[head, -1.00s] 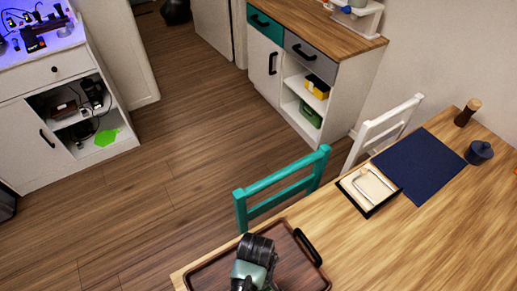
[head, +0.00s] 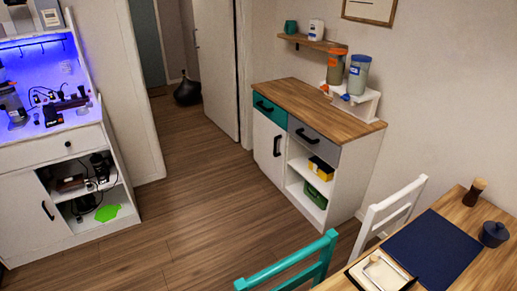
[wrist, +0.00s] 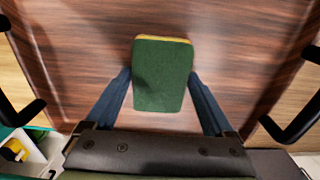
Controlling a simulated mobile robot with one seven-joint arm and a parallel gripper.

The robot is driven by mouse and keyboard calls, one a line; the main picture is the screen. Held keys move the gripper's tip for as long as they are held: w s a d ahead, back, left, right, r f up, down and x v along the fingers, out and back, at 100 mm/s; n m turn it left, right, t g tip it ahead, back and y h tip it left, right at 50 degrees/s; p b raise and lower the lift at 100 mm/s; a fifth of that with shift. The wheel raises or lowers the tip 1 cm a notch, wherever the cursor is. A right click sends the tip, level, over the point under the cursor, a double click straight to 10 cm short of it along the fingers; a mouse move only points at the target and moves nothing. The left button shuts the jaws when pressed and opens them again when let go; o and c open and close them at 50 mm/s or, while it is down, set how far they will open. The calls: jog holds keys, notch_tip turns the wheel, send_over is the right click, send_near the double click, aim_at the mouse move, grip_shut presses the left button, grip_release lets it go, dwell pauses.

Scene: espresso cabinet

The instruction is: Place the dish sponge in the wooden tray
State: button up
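The dish sponge (wrist: 162,78) is dark green with a yellow edge, in the middle of the wrist view. My gripper (wrist: 160,74) has its two dark blue fingers on either side of the sponge, and their tips appear to press on its sides. The brown wooden tray (wrist: 235,45) is beneath, with black handles at the left and right of the picture. The sponge is over the tray's floor; its height above it is hard to tell. My gripper, the sponge and the tray are outside the head view now.
In the head view, a teal chair (head: 290,268) and a white chair (head: 390,216) stand by the dining table (head: 462,262). A blue placemat (head: 435,248) lies on it. A wood-topped cabinet (head: 350,170) and a white espresso cabinet (head: 25,215) stand beyond open floor.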

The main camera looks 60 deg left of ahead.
jog(key=shift+o, duration=0.6)
notch_tip(320, 180, up, 12)
jog(key=p, duration=0.1)
jog(key=shift+r, duration=0.2)
